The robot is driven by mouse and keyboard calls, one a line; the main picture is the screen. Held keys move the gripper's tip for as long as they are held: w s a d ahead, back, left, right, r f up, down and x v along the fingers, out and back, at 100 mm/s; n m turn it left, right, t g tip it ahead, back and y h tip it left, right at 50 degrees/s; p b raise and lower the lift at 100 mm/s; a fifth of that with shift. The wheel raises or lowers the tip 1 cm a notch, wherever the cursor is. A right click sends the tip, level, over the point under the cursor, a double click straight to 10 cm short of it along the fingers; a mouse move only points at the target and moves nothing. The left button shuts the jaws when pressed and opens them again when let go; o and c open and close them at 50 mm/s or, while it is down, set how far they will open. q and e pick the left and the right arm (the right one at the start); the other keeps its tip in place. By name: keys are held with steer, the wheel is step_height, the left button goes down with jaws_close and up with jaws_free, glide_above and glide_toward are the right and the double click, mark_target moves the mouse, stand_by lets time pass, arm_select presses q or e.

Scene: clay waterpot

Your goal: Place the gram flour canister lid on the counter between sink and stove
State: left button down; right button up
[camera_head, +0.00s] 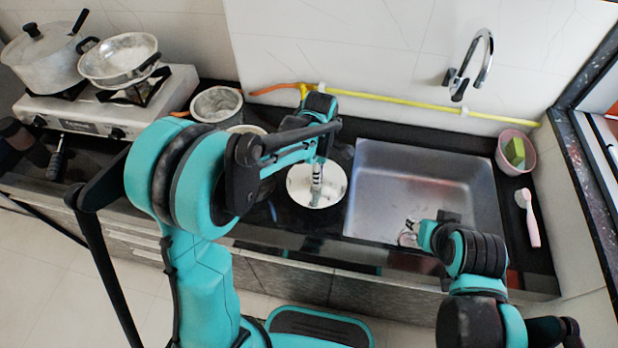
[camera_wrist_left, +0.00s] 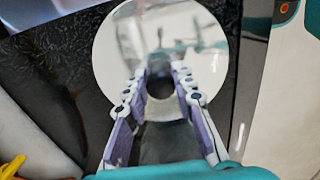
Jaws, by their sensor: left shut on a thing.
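The lid is a pale, shiny round disc (camera_head: 300,188) over the dark counter (camera_head: 268,217), just left of the sink (camera_head: 425,185). My left gripper (camera_head: 316,190) comes down on its middle from above. In the left wrist view, the left gripper's fingers (camera_wrist_left: 159,84) are shut on the dark knob at the centre of the lid (camera_wrist_left: 120,50). I cannot tell whether the lid touches the counter. My right gripper (camera_head: 410,234) is at the sink's front edge, its finger opening unclear. A round pale rim (camera_head: 247,130), possibly the canister, is partly hidden behind my left arm.
A stove (camera_head: 105,110) with a lidded pot (camera_head: 42,58) and a pan (camera_head: 120,58) stands at the far left. A metal pot (camera_head: 216,103) sits beside it. A pink bowl (camera_head: 515,152) and a brush (camera_head: 528,218) lie right of the sink. A faucet (camera_head: 470,65) rises behind.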

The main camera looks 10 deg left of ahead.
arm_select(q)
steer(key=w+a+f, duration=0.1)
steer(key=w+a+f+b, duration=0.1)
steer(key=w, duration=0.1)
steer(key=shift+a+f, duration=0.2)
steer(key=shift+f, duration=0.05)
step_height(320, 180, down, 4)
steer(key=shift+r+b, duration=0.1)
steer(key=shift+b, duration=0.8)
steer(key=c, duration=1.3)
jaws_free()
steer(key=shift+o, duration=0.2)
